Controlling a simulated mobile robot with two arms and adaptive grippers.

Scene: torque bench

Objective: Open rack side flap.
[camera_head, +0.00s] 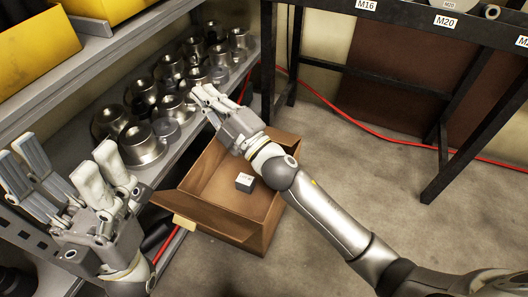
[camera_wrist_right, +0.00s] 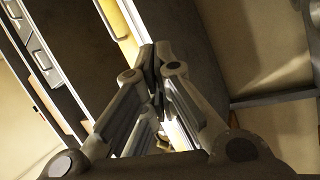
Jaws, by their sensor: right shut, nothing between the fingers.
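The metal rack (camera_head: 62,95) stands along the left, with grey shelves. I cannot make out which part is its side flap. My right gripper (camera_head: 204,97) reaches over an open brown box to the front of the rack's shelf. Its fingers are shut and empty; they also meet at the tips in the right wrist view (camera_wrist_right: 157,62). I cannot tell whether they touch the shelf or a metal part there. My left gripper (camera_head: 68,172) is at the lower left in front of the rack, with its finger pairs spread apart and nothing between them.
Several metal parts (camera_head: 143,146) crowd the shelf. Yellow bins (camera_head: 35,45) sit above. A black bench frame (camera_head: 390,75) and red cable (camera_head: 375,133) are right; floor there is clear.

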